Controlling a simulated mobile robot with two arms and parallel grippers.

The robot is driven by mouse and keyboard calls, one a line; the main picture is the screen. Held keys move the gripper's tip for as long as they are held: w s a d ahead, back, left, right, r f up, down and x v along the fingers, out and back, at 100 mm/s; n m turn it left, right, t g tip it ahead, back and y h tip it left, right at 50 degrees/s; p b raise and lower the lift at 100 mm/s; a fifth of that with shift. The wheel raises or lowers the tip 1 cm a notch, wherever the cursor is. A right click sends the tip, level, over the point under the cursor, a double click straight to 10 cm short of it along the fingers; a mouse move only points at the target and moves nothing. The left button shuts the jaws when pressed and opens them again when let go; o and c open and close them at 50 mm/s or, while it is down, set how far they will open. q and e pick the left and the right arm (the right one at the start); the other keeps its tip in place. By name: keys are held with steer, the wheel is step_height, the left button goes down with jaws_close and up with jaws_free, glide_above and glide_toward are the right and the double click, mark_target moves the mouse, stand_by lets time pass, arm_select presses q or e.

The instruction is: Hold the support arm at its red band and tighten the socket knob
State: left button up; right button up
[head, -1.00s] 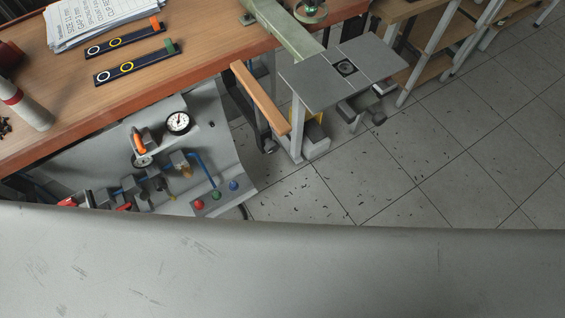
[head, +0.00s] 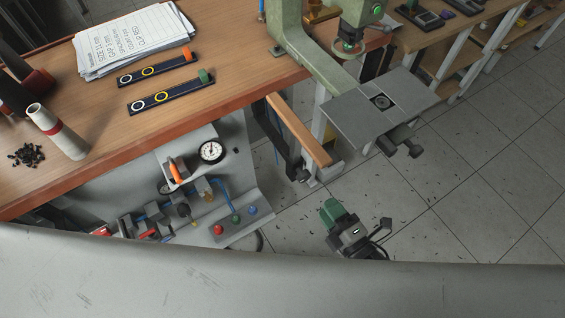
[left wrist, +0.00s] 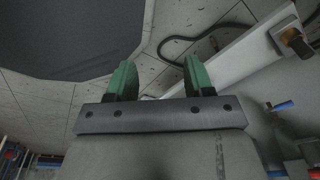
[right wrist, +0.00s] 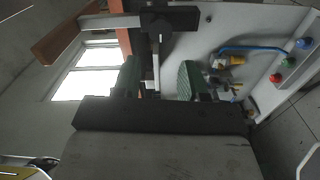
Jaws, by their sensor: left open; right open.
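The pneumatic panel (head: 208,238) below the bench carries a gauge (head: 210,151), valves, blue tubing and coloured buttons. The workbench (head: 230,85) holds papers and two dark strips. A green machine with a grey table (head: 362,120) stands at the right. Tiled floor is open right of the panel.

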arm_select(q)
steer(key=w+r+m+t+h, duration=0.1)
steer(key=w+r+t, duration=0.15)
steer(key=w, duration=0.65)
steer(key=w+r+m+t, duration=0.15)
steer(key=w+r, duration=0.25)
steer(key=w, duration=0.5)
steer(key=m+t+h, duration=0.5)
steer(key=m+h, duration=0.1)
steer(key=h, duration=0.7)
glide_toward(292, 144)
steer(key=x, duration=0.4)
steer(key=shift+w+d+r, duration=0.1)
steer(key=shift+r, duration=0.05)
steer(key=x, duration=0.7)
